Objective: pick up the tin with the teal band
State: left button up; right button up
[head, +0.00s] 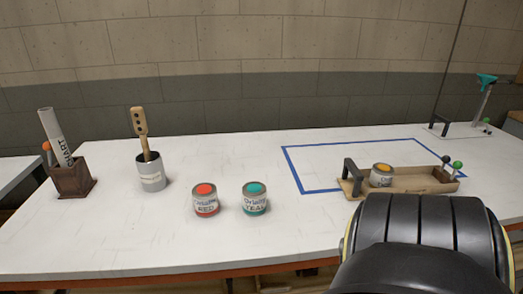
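The tin with the teal band (255,199) stands upright on the white table (130,235), near the middle of the head view. Its lid centre is teal and its label reads TEAL. A similar tin with a red lid centre and a RED label (206,201) stands just to its left, with a small gap between them. Neither of my grippers shows in the head view. A large black part of my own arm fills the lower right and hides the table there.
A wooden tray (415,186) with a black handle holds an orange-lidded tin (381,175), partly over a blue taped outline (294,170). A grey cup (151,179) with a wooden stick and a brown box (72,182) stand left. The table around the two tins is clear.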

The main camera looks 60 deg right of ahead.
aim_at(254, 193)
jog(key=z, duration=0.95)
jog(key=i, duration=0.85)
jog(key=z, duration=0.85)
